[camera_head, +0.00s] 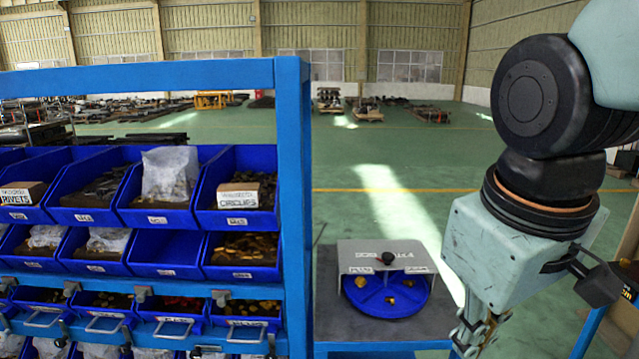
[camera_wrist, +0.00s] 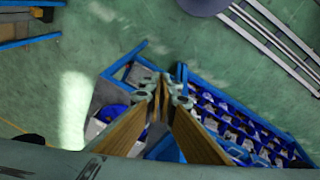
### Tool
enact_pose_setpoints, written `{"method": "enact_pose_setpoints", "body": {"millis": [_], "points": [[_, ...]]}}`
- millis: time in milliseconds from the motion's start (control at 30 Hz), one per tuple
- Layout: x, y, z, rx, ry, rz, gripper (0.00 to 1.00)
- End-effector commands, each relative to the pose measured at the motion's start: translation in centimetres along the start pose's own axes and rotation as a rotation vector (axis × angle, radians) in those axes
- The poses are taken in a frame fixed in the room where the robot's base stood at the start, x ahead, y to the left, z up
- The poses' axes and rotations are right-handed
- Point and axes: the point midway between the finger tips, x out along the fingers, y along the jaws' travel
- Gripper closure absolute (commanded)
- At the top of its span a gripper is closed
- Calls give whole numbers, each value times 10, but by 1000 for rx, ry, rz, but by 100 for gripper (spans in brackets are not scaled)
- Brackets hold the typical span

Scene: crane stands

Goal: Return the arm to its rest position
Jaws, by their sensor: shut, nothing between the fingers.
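My gripper (camera_head: 468,346) hangs below the wrist at the lower right of the head view, pointing down, its tips cut off by the bottom edge. In the wrist view my gripper (camera_wrist: 164,84) is shut, with its fingertips together and nothing between them. My arm is folded down from the upper right of the head view. The gripper is to the right of a small table (camera_head: 330,312) bearing a round blue tray (camera_head: 405,304) under a grey cover, and appears apart from it.
A blue rack (camera_head: 292,180) with several rows of blue bins (camera_head: 165,250) fills the left. The bins hold small parts, bags and labelled boxes; one is empty. The wrist view shows the bins (camera_wrist: 235,125) at right. Green floor (camera_head: 400,165) is open behind the table.

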Motion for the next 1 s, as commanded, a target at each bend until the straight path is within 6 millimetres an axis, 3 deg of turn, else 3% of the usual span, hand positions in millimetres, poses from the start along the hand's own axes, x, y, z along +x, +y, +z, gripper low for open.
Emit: {"method": "enact_pose_setpoints", "body": {"millis": [600, 1000], "points": [[-39, -11, 59, 309, 103, -23, 100], [-46, -16, 73, 387, 128, -33, 100]]}}
